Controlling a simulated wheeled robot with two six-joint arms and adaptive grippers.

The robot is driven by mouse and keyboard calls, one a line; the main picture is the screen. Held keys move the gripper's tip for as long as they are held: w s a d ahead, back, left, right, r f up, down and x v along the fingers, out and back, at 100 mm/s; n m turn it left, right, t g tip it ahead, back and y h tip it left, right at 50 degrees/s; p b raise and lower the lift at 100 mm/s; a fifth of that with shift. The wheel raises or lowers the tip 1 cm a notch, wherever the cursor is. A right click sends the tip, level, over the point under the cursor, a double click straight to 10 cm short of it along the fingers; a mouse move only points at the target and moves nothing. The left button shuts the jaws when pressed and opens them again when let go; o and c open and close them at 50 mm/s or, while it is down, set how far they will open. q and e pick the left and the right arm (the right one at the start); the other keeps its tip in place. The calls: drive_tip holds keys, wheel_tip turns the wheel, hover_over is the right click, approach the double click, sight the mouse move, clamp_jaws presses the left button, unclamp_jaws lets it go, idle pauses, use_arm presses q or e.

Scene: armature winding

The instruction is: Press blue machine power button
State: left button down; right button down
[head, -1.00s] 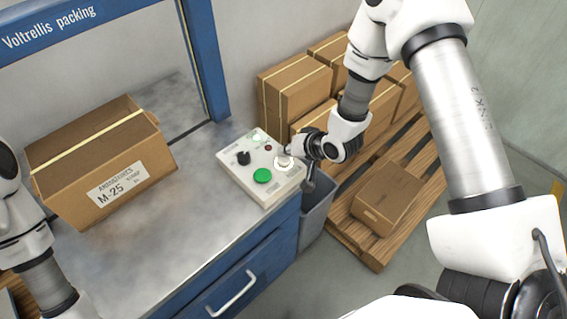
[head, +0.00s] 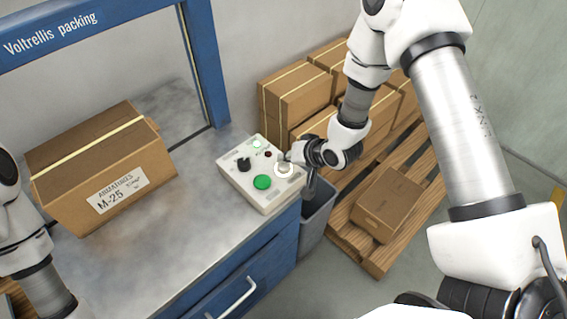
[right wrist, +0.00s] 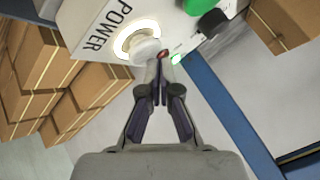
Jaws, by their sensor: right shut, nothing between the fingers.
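The control box (head: 240,181) is a pale slanted panel at the right end of the metal worktop. Its white round power button (head: 284,170) has a bright ring; the right wrist view shows the button (right wrist: 148,50) beside the "POWER" lettering (right wrist: 110,28). My right gripper (head: 287,157) is shut and empty. In the right wrist view its fingertips (right wrist: 161,68) are right beside the button's cap, close to the small red lamp (right wrist: 163,53); I cannot tell whether they touch the button. My left gripper is out of view; only my left arm shows.
The box also carries a green button (head: 262,182), a black knob (head: 243,164) and a lit green lamp (head: 257,144). A cardboard box (head: 100,175) stands on the worktop (head: 190,220). A grey bin (head: 318,215) and a pallet (head: 370,245) with cartons are at the right.

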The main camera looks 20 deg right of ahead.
sight(286, 165)
idle(0.3)
drive_tip(key=shift+f+b, duration=0.35)
drive_tip(key=shift+f, duration=0.15)
drive_tip(key=shift+r+p, duration=0.45)
drive_tip(key=shift+r, duration=0.05)
wheel_tip(286, 165, up, 6)
drive_tip(key=p, duration=0.5)
drive_tip(key=shift+r, duration=0.1)
